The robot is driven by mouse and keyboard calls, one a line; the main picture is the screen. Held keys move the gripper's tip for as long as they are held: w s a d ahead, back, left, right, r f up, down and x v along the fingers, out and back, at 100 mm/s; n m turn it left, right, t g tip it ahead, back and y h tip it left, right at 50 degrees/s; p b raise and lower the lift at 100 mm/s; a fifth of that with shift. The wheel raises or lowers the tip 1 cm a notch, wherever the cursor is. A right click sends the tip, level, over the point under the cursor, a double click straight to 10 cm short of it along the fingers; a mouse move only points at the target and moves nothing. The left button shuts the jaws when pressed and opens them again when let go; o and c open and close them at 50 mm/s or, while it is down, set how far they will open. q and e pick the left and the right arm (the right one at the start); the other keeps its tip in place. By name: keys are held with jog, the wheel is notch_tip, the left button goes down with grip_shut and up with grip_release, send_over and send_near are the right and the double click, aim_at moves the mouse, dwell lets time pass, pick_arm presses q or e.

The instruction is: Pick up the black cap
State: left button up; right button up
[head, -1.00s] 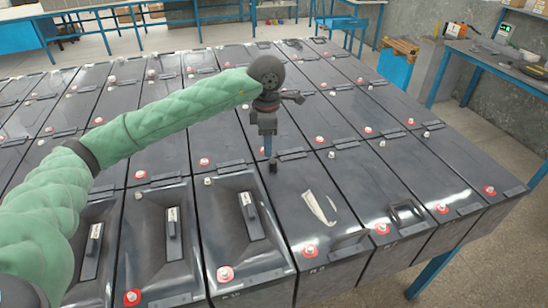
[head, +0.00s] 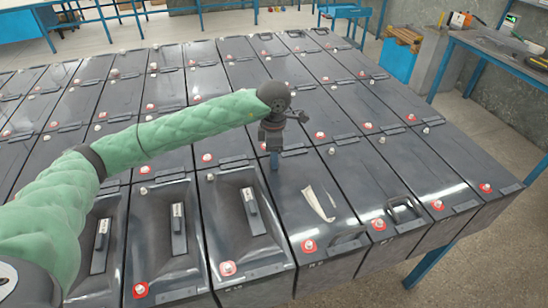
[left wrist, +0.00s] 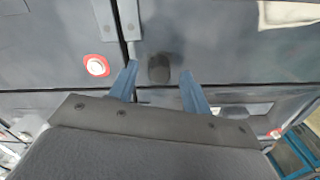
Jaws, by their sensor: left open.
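The black cap (left wrist: 159,68) is a small dark rounded piece on a battery's grey top. In the left wrist view it shows between and a little beyond the two blue fingertips, with a gap on each side. My left gripper (head: 274,163) is open and empty, pointing down over the battery rows. In the head view I cannot make out the cap; the finger seems to cover it. Whether the fingertips are level with the cap is hard to tell. My right gripper is not in view.
Rows of grey batteries (head: 340,105) with red-ringed terminals fill the table. A red-ringed terminal (left wrist: 96,66) and a raised bar (left wrist: 128,18) lie left of the cap. A torn pale label (head: 318,203) lies nearby. A side bench (head: 500,62) stands at the right.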

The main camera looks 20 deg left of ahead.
pick_arm(q)
jog(key=shift+f, duration=0.15)
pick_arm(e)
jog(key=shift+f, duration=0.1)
pick_arm(q)
jog(key=c, duration=1)
jog(key=shift+c, duration=0.2)
jog(key=shift+r, duration=0.2)
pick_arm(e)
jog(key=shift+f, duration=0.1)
